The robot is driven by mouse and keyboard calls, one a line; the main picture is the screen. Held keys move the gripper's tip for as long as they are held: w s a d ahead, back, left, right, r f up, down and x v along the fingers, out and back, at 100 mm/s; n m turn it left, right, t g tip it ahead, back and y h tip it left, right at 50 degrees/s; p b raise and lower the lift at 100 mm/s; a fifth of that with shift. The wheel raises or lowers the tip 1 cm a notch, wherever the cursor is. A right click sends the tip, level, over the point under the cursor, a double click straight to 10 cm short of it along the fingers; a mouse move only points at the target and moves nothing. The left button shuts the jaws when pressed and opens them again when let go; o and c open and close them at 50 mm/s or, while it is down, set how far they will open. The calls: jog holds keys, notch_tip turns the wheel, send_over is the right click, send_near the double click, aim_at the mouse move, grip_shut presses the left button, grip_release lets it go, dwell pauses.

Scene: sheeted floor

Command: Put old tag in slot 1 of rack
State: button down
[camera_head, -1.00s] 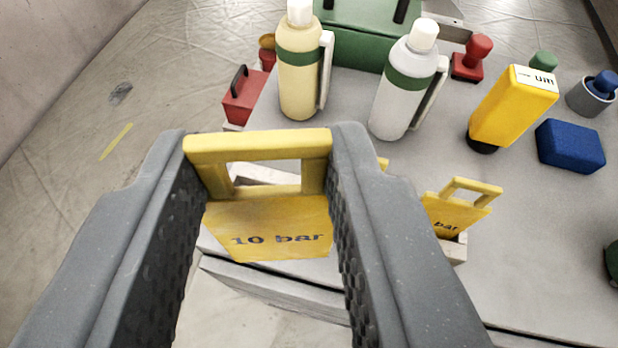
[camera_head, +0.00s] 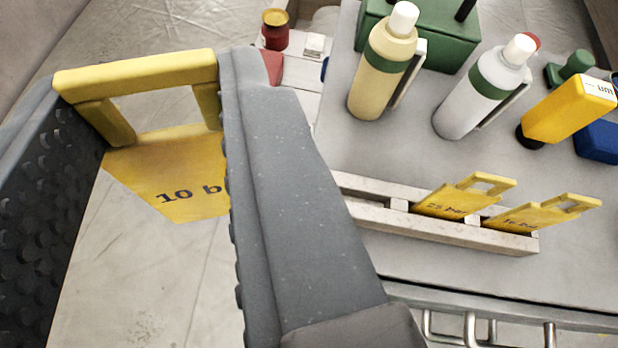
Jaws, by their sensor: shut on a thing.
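My gripper (camera_head: 142,78) is shut on a yellow tag (camera_head: 175,178) marked "10 bar", gripping it by its frame-like handle. The tag hangs over bare floor, left of the table; the right finger covers the end of its lettering. The pale rack (camera_head: 470,236) lies along the table's front part, to the right of my gripper. Two yellow tags stand tilted in it, one (camera_head: 450,203) in its middle part and one (camera_head: 540,215) near its right end. The rack's visible left part holds no tag; its left end is hidden behind my right finger.
A green box (camera_head: 440,40) is at the back. Metal rails (camera_head: 480,322) run along the table's front edge. Open floor lies left.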

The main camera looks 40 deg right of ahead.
jog(key=w+a+f+m+g+h+p, duration=0.15)
jog(key=w+a, duration=0.25)
jog(key=w, duration=0.5)
jog(key=w+d+f+m+h, duration=0.3)
jog(key=d+f, duration=0.1)
jog(key=f, duration=0.2)
jog(key=shift+g+h, duration=0.25)
jog(key=shift+g, duration=0.3)
jog(key=shift+s+d+f+b, duration=0.85)
jog(key=shift+s+d+b, duration=0.3)
jog(key=shift+s+d, duration=0.75)
jog(key=shift+s+d+f+b, duration=0.85)
jog(key=shift+s+d+b, duration=0.3)
jog(key=shift+s+d, duration=0.8)
jog(key=shift+s+d+f+b, duration=0.85)
jog(key=shift+s+d+b, duration=0.3)
jog(key=shift+s+d, duration=0.75)
jog(key=shift+s+a+r, duration=0.1)
jog(key=shift+s+a, duration=0.05)
jog(key=c, duration=1.1)
grip_release()
jog(key=shift+o, duration=0.2)
